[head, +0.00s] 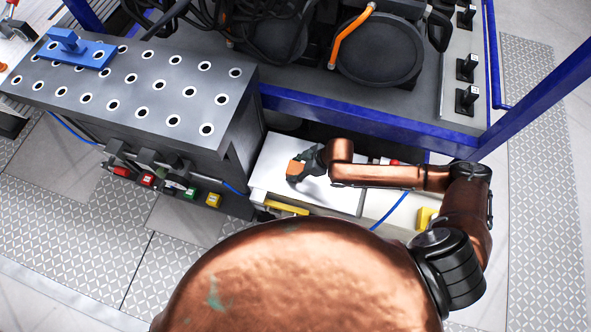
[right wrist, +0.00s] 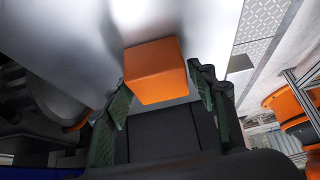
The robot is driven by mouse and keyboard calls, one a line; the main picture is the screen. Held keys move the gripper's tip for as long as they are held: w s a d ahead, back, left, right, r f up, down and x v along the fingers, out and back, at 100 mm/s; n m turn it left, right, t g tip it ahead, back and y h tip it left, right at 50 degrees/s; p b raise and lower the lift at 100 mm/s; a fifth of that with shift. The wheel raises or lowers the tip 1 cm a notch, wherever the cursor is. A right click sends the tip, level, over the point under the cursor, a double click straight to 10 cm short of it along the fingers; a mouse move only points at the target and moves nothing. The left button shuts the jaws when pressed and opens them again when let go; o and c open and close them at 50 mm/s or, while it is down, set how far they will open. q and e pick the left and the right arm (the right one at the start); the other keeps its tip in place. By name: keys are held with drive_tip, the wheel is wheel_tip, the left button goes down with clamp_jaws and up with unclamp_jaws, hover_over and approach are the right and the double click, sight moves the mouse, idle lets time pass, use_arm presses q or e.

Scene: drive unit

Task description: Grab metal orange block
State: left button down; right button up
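The orange block (head: 296,168) is a small cube on or just above a pale metal surface (head: 272,160) in the head view. In the right wrist view the block (right wrist: 155,72) shows between the tips of my right gripper (right wrist: 158,85). The right gripper (head: 299,170) is open around the block, with a finger close on each side. Whether the fingers touch it is hard to tell. My left gripper is not in view.
A grey bench with holes (head: 150,95) and a blue plate (head: 75,50) stands to the left. A blue frame bar (head: 360,117) runs just behind my right arm. Coloured connectors (head: 170,184) line the bench's front. A yellow part (head: 286,208) lies at the surface's near edge.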

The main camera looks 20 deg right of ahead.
drive_tip(key=c, duration=1.2)
drive_tip(key=shift+c, duration=0.4)
drive_tip(key=shift+r, duration=0.1)
